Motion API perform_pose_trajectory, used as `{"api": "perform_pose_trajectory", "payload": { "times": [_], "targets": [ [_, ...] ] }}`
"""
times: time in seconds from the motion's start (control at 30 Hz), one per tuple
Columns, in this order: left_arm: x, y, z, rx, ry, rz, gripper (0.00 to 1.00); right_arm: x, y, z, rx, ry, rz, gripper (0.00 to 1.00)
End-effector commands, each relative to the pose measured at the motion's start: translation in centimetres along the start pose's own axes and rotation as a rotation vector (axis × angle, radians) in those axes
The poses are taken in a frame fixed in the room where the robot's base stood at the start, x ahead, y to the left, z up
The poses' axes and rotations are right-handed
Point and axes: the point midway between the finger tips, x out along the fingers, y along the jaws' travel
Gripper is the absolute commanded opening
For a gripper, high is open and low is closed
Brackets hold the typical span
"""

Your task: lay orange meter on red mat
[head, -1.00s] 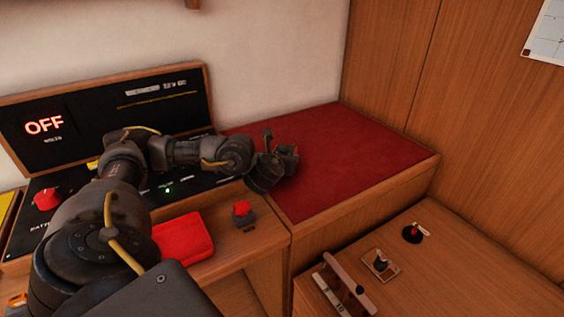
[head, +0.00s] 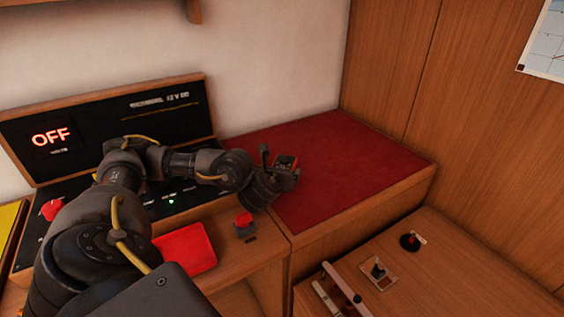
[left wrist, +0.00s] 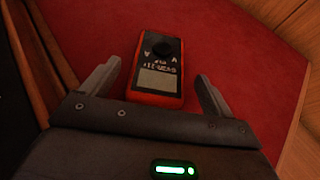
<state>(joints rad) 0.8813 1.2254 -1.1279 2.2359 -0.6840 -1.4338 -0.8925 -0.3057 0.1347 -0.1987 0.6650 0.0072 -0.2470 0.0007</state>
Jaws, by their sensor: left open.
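The orange meter (left wrist: 156,70) has a dark face, a round black dial and a pale screen. In the left wrist view it lies over the dark red surface, between the spread fingers of my left gripper (left wrist: 159,72), with a gap at each side. In the head view the left gripper (head: 280,161) is at the left part of the dark red top, and a bit of the meter (head: 286,160) shows at its fingers. A bright red flat mat (head: 186,249) lies on the wooden desk, partly hidden by my left arm. My right gripper is out of view.
A large dark red padded top (head: 350,160) fills the corner, mostly clear. A red button on a dark base (head: 244,224) stands right of the bright red mat. A black panel reading OFF (head: 52,136) is behind. Switches (head: 379,270) sit on the right wooden counter.

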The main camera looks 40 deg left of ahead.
Motion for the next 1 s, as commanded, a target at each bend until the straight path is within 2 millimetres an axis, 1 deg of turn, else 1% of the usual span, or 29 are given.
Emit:
{"api": "perform_pose_trajectory", "payload": {
  "times": [0.03, 0.1, 0.2, 0.3, 0.37, 0.47, 0.57, 0.8, 1.0],
  "targets": [
    [-1.6, 0.0, 0.7, 0.002, 0.005, -0.002, 0.87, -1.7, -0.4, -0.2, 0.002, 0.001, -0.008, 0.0],
    [-3.1, 0.0, 0.6, 0.001, 0.005, -0.003, 0.87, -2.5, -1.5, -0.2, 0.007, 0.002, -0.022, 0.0],
    [-4.9, 0.0, 0.4, 0.0, 0.003, -0.003, 0.87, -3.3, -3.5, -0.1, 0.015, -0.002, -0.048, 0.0],
    [-6.4, 0.0, 0.2, 0.0, 0.003, -0.002, 0.87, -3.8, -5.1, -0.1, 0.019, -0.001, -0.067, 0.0],
    [-7.0, 0.0, 0.2, 0.0, 0.002, -0.002, 0.87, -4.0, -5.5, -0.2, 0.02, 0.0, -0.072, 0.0],
    [-7.7, 0.0, 0.1, -0.001, 0.001, 0.0, 0.87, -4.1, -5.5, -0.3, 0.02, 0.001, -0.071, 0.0],
    [-8.0, 0.0, 0.1, -0.001, 0.0, -0.001, 0.87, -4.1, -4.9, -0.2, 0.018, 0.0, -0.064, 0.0],
    [-8.0, 0.0, 0.0, -0.001, 0.0, 0.0, 0.87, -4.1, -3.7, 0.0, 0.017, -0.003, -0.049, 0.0],
    [-8.0, 0.0, 0.1, -0.001, 0.0, 0.0, 0.87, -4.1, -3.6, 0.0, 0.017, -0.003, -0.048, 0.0]
  ]
}}
